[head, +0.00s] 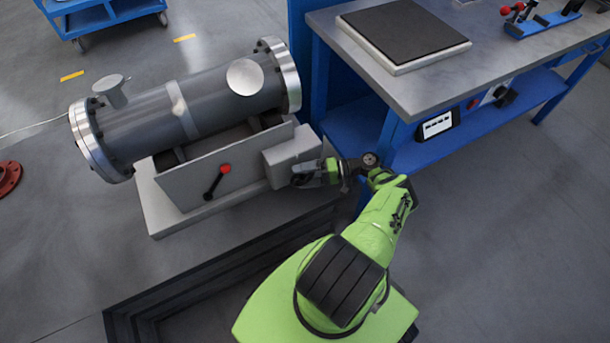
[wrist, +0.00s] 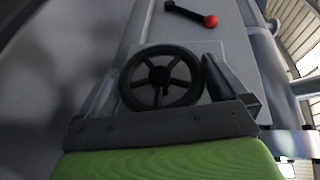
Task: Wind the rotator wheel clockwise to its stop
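The rotator wheel (wrist: 161,78) is a black spoked handwheel on a grey box face, seen nearly face-on in the wrist view. My gripper (wrist: 160,68) has its two fingers spread wide, one on each side of the wheel's rim. The right finger looks very close to the rim; whether either finger touches it I cannot tell. In the head view my gripper (head: 300,175) is at the front of the grey box (head: 291,157) on the shell's stand, and the wheel is hidden there. The grey flanged shell (head: 205,100) lies on the stand.
A black lever with a red knob (head: 225,169) sticks out of the stand's front plate, left of my gripper; it shows in the wrist view (wrist: 210,20). A blue workbench (head: 480,70) stands close on the right.

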